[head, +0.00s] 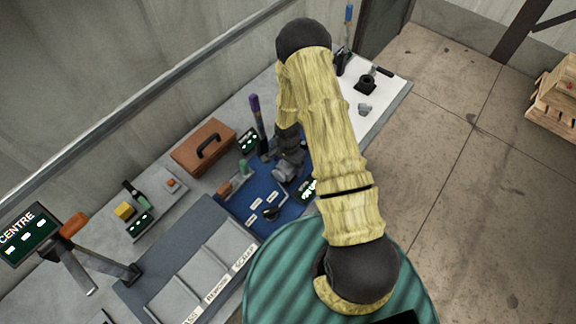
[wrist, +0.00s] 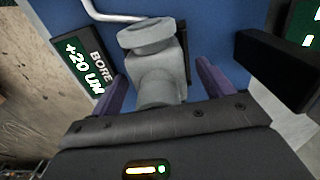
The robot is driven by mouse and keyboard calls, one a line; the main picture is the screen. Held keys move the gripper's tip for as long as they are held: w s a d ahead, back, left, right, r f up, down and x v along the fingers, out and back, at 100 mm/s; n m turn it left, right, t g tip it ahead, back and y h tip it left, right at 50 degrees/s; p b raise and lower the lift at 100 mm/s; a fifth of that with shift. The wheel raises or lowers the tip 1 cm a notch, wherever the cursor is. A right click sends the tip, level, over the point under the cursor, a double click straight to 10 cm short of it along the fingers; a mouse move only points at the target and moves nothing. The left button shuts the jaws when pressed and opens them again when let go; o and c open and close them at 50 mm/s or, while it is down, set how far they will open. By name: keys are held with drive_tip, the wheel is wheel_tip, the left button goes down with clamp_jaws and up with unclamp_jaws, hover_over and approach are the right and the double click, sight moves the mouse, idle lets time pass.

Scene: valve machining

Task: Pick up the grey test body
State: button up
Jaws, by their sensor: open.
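The grey test body (wrist: 158,70), with a round flanged end, is on the blue mat between the two purple fingers of my gripper (wrist: 166,86) in the wrist view. The fingers are open, one on each side, and gaps show beside the body. Its near end is hidden behind the gripper housing. In the head view, the grey body (head: 281,176) shows just below my dark gripper, which my yellow-sleeved arm partly covers. I cannot tell if any finger touches it.
A display reading "BORE +20 UM" (wrist: 83,62) stands close to the left finger. The blue mat (head: 240,205) also holds a bent metal rod and labels. A small grey part (head: 364,109) lies on the white surface.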

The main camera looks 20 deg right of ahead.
drive_tip(key=shift+s, duration=0.1)
drive_tip(key=shift+c, duration=0.7)
drive_tip(key=c, duration=1.5)
drive_tip(key=shift+o, duration=0.2)
drive_tip(key=shift+r, duration=0.15)
drive_tip(key=shift+r+b, duration=1.85)
drive_tip(key=shift+r, duration=3.1)
